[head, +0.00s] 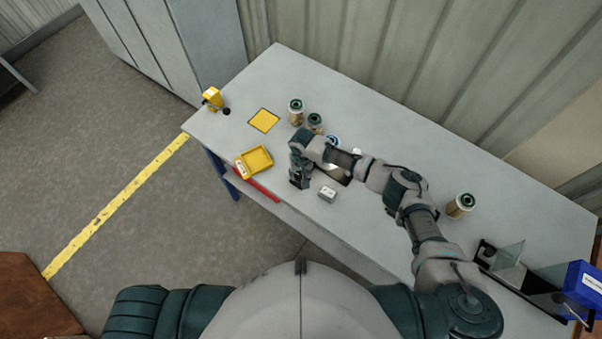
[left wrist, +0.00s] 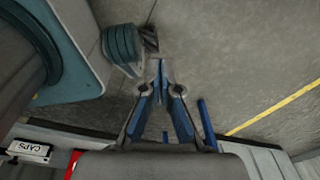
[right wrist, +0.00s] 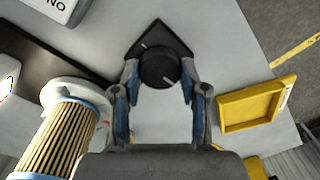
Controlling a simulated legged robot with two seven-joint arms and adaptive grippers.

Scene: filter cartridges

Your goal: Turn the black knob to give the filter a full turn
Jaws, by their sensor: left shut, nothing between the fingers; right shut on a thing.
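The black knob (right wrist: 158,68) has a white index mark and sits on a dark pointed base (right wrist: 172,38). In the right wrist view my right gripper (right wrist: 160,78) is shut on it, a finger on each side. In the head view my right gripper (head: 298,181) hangs over the table and hides the knob. A pleated tan filter (right wrist: 60,140) with a white end ring lies left of the knob in the right wrist view. In the head view my right arm mostly covers it. My left gripper (left wrist: 161,70) is shut and empty, over the floor beside the table.
A yellow tray (head: 267,158) stands left of the right gripper, and a small grey box (head: 327,194) right of it. Cartridges (head: 296,111) stand behind, another (head: 460,206) at right. A yellow device (head: 212,98) is at the far-left corner, a blue bin (head: 583,284) at far right.

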